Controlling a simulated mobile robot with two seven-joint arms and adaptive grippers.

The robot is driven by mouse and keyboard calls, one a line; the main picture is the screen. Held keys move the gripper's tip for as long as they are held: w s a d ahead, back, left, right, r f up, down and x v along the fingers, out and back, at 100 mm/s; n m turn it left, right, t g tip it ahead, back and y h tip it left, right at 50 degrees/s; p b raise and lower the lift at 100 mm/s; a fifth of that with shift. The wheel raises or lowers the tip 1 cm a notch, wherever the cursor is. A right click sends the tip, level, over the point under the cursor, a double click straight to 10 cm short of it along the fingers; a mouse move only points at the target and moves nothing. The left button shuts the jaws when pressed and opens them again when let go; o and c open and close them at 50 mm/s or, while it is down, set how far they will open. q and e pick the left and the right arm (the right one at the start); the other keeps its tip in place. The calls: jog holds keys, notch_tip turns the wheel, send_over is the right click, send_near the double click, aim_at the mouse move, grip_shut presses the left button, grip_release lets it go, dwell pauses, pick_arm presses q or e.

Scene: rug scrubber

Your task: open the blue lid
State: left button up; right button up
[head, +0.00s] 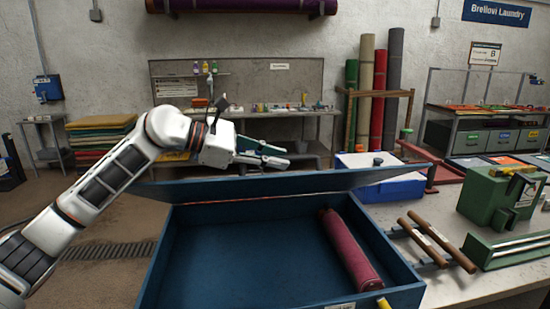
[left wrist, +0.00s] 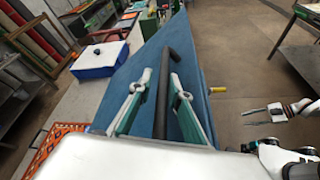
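The blue lid (head: 330,182) is raised along the back edge of the blue box (head: 160,262), and the box stands open towards me. In the left wrist view the lid's outer face (left wrist: 150,62) carries a dark bar handle (left wrist: 174,62). My left gripper (head: 282,156) is behind the lid's upper edge in the head view. In the left wrist view my left gripper (left wrist: 160,78) is open, with one finger on each side of the bar; contact cannot be told. My right gripper (left wrist: 252,117) shows small in the left wrist view, its fingers apart and empty.
A dark red roll (head: 348,250) lies inside the box on the right. Right of the box are two wooden-handled rollers (head: 436,243), a blue-and-white case (head: 385,185) and a green machine (head: 492,195). Open floor lies left of the box.

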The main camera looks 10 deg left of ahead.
pick_arm(q)
jog(key=shift+a, duration=0.1)
jog(key=v, duration=1.2)
